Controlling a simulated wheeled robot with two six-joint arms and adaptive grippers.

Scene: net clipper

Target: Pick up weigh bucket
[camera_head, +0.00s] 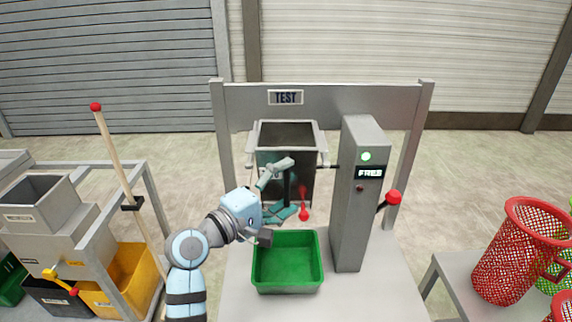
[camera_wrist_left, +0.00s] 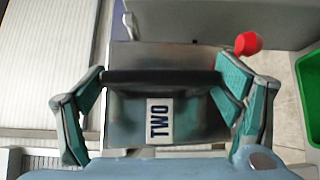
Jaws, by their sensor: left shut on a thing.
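The weigh bucket (camera_head: 302,157) is a grey, open-topped metal bin in the test frame, with a dark front and a red-tipped lever (camera_head: 304,214) low on its front. In the left wrist view the bucket (camera_wrist_left: 125,130) carries a label reading "TWO" and a dark bar across its front. My left gripper (camera_head: 291,188) is at the front of the bucket, its teal fingers shut on the bar from both ends; it also shows in the left wrist view (camera_wrist_left: 162,77). The fingers hide part of the bucket's front. My right gripper is not in view.
A green bin (camera_head: 287,286) stands below the bucket. The grey post (camera_head: 358,220), with a green light and red-knobbed lever, stands close on the right. A frame beam with a "TEST" sign (camera_head: 286,97) spans above. Red mesh baskets (camera_head: 515,260) are at far right.

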